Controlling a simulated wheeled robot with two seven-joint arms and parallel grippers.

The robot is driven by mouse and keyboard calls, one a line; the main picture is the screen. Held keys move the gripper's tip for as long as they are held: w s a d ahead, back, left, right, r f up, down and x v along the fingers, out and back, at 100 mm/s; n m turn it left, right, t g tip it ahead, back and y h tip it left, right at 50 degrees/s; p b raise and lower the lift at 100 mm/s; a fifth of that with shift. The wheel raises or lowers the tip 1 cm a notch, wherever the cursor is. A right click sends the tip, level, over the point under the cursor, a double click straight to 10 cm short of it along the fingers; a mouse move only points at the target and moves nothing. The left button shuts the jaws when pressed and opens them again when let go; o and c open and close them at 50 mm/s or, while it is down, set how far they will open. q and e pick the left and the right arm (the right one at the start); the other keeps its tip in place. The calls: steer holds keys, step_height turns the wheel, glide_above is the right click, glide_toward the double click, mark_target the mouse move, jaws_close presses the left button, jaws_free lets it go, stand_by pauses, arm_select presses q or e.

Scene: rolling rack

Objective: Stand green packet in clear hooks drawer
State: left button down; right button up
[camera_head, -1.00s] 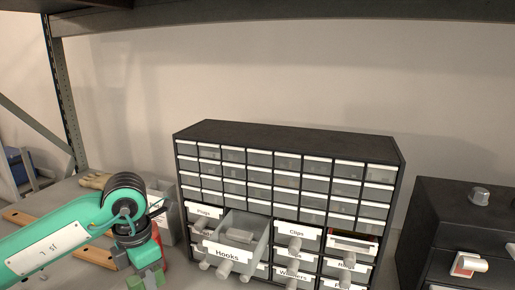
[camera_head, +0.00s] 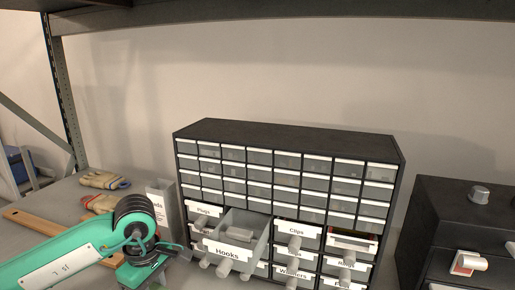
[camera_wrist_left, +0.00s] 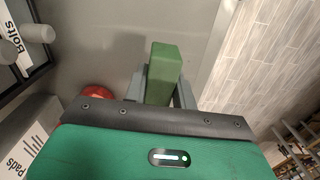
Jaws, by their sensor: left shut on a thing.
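The green packet (camera_wrist_left: 163,72) is a small upright-looking green block between the fingers of my left gripper (camera_wrist_left: 160,88) in the left wrist view. The gripper is shut on it. In the head view my left gripper (camera_head: 140,275) is low at the bottom edge, left of the drawers, and I cannot make out the packet there. The clear hooks drawer (camera_head: 262,243), labelled "Hooks", is pulled out of the cabinet, to the right of the gripper. A grey block-like item (camera_head: 238,235) lies in it. My right gripper is not in view.
The black drawer cabinet (camera_head: 290,133) stands on the grey bench. A box (camera_head: 163,200) labelled "Pads", gloves (camera_head: 104,181) and a wooden strip (camera_head: 40,228) lie to the left. A red item (camera_wrist_left: 97,91) shows beside the gripper. A dark unit (camera_head: 450,205) stands right.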

arm_select(q)
steer(key=f+m, duration=0.1)
steer(key=m, duration=0.3)
steer(key=f+m, duration=0.1)
steer(key=m, duration=0.2)
steer(key=shift+s+d+f, duration=0.1)
steer(key=shift+d+f, duration=0.1)
steer(key=shift+f, duration=0.1)
steer(key=m, duration=0.2)
steer(key=f+m, duration=0.1)
steer(key=m, duration=0.2)
steer(key=shift+s+d+f+m, duration=0.1)
steer(key=shift+d+f+m, duration=0.05)
steer(key=shift+f+m, duration=0.35)
steer(key=shift+m, duration=0.2)
